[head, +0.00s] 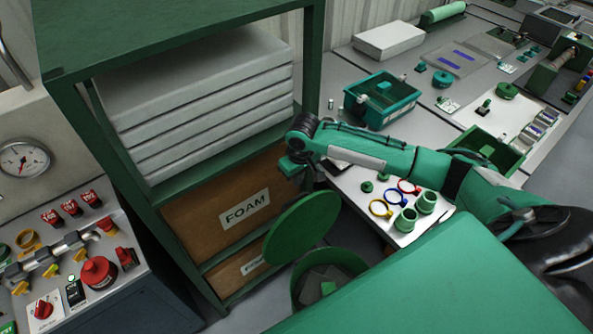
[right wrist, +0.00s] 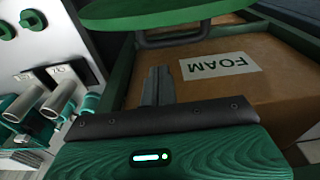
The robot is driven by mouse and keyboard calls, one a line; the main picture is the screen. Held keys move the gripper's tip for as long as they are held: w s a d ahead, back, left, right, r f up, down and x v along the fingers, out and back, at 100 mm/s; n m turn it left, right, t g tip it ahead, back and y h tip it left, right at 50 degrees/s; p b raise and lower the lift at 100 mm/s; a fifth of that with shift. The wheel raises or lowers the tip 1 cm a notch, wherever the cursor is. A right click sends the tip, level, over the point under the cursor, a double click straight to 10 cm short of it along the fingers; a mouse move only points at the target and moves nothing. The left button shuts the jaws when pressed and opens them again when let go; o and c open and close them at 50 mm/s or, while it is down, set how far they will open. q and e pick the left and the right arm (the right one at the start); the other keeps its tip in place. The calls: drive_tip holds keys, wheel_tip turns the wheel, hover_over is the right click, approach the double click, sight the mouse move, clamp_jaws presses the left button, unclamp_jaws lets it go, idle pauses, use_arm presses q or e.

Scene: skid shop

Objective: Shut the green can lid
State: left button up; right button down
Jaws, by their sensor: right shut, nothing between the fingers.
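The green can (head: 297,292) stands on the floor, open at the top, with grey and green pieces inside. Its round green lid (head: 302,228) is raised and tilted above the can's back left rim. The lid's edge also shows at the top of the right wrist view (right wrist: 165,16). My right gripper (head: 312,186) is near the lid's upper edge in the head view. In the right wrist view its fingers (right wrist: 157,72) are together and empty, apart from the lid. My left gripper is not in view.
A green shelf rack (head: 140,170) with grey slabs and brown FOAM boxes (head: 215,210) stands behind the lid. A workbench (head: 425,130) with a teal bin (head: 382,100), rings and cups lies right. A control panel (head: 75,265) stands left.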

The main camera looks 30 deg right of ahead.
drive_tip(key=shift+w+a+f+p, duration=0.1)
drive_tip(key=shift+w+f+p, duration=0.1)
drive_tip(key=shift+f, duration=1.3)
drive_tip(key=shift+w+f+p, duration=0.15)
drive_tip(key=shift+f+p, duration=0.05)
drive_tip(key=shift+f, duration=1.25)
